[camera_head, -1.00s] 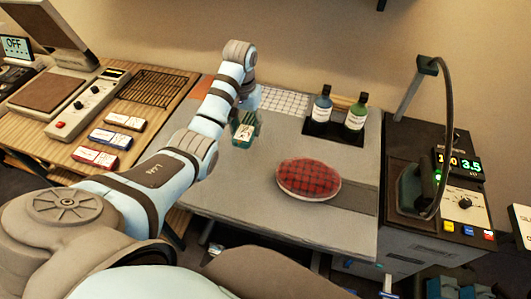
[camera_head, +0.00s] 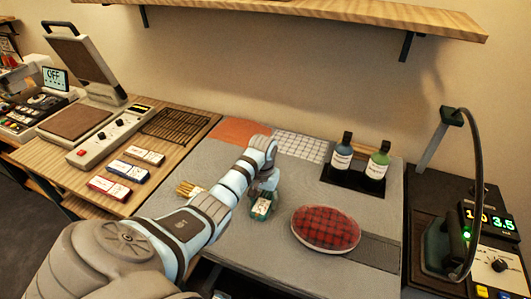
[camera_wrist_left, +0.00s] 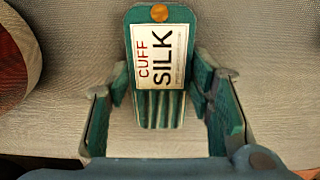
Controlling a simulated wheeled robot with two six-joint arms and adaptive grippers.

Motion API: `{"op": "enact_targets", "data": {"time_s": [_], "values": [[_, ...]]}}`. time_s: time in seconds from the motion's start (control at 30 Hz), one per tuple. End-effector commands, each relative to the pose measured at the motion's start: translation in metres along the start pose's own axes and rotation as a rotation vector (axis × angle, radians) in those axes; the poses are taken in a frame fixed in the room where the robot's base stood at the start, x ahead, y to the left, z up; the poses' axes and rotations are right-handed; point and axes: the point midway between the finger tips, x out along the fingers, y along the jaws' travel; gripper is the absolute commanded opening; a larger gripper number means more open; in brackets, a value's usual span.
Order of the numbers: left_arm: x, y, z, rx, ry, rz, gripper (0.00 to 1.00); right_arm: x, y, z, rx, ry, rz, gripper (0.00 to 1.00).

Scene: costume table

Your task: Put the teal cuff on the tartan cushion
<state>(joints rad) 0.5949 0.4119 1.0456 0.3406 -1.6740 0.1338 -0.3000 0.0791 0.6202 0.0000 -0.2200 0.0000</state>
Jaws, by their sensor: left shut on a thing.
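The teal cuff (camera_head: 261,208) has a white label and is in my left gripper (camera_head: 263,200) over the grey table, left of the cushion. In the left wrist view the cuff (camera_wrist_left: 158,60), labelled "CUFF SILK", sits between the two fingers of the left gripper (camera_wrist_left: 165,105). The tartan cushion (camera_head: 326,228) is oval, red and dark checked with a pale rim, and lies on the table apart from the cuff. A red edge of the cushion (camera_wrist_left: 12,65) shows at the left of the wrist view. My right gripper is out of view.
Two bottles (camera_head: 342,155) (camera_head: 377,163) stand in a black tray behind the cushion. A golden bundle (camera_head: 190,189) lies left of my left gripper. A power unit with a curved cable (camera_head: 490,265) is at the right. A shelf (camera_head: 300,12) hangs above. Grey table (camera_head: 290,180) is bare around the cushion.

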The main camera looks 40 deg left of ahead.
Motion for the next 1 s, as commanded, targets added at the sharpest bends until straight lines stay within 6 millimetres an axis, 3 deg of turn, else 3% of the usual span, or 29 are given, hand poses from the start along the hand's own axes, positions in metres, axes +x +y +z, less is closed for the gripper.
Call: {"op": "enact_targets", "data": {"time_s": [0.23, 0.27, 0.4, 0.77, 1.0], "values": [[0.0, 0.001, 0.0, 0.001, -0.001, 0.0, 0.14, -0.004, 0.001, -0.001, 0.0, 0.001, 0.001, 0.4], [0.0, 0.001, 0.0, 0.001, 0.0, 0.0, 0.49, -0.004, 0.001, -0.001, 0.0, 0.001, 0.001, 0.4], [-0.001, 0.001, 0.0, 0.002, 0.0, 0.0, 0.68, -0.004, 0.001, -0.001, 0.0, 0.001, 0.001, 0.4], [-0.009, 0.001, -0.001, 0.002, 0.002, 0.0, 0.68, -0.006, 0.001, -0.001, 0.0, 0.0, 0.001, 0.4], [-0.069, 0.001, -0.002, 0.002, 0.006, 0.0, 0.68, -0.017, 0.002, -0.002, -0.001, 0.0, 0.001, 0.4]]}}
